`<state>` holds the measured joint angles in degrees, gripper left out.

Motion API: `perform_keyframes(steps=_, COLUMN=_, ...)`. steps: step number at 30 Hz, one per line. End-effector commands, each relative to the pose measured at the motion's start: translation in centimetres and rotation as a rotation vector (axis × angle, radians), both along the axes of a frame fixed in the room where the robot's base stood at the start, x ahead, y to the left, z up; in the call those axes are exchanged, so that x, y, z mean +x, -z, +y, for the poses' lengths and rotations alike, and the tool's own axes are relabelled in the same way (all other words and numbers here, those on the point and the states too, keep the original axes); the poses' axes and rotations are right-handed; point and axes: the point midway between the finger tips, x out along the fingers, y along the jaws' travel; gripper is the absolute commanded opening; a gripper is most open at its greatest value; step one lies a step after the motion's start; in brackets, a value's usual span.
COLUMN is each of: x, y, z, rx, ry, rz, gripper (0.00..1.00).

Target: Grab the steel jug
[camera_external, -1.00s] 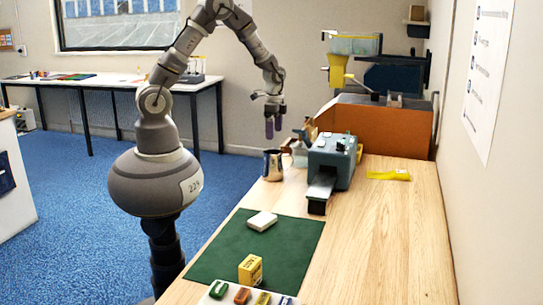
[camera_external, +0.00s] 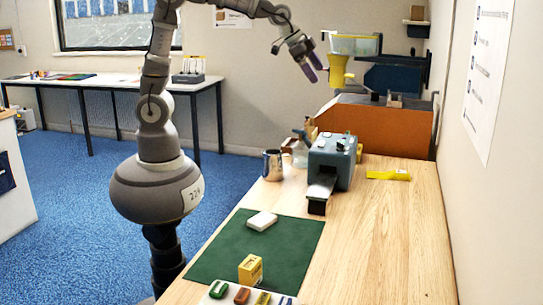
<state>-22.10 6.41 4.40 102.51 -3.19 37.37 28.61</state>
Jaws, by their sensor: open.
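The steel jug (camera_external: 272,165) stands upright at the left edge of the wooden bench, just left of the grey-blue machine. It is shiny with a warm tint. My gripper (camera_external: 313,65) is open and empty, with purple fingertips. It hangs in the air well above the bench, higher than the jug and to its right in the picture, pointing down and to the right. It does not touch anything.
The grey-blue machine (camera_external: 333,160) stands close right of the jug. Behind it are small bottles or cartons (camera_external: 304,142) and a large orange-brown box (camera_external: 375,128). A green mat (camera_external: 255,250) with a white block (camera_external: 262,221) and yellow box (camera_external: 250,269) lies nearer. The bench's right side is mostly clear.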

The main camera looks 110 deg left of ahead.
Motion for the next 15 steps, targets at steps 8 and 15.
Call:
perform_keyframes(steps=8, x=-0.7, y=-15.8, z=-16.5, rx=-0.074, ry=0.096, rz=-0.572, gripper=1.0)
perform_keyframes(steps=15, x=-5.6, y=-22.5, z=-22.2, rx=-0.185, ry=0.143, rz=-0.783, gripper=1.0)
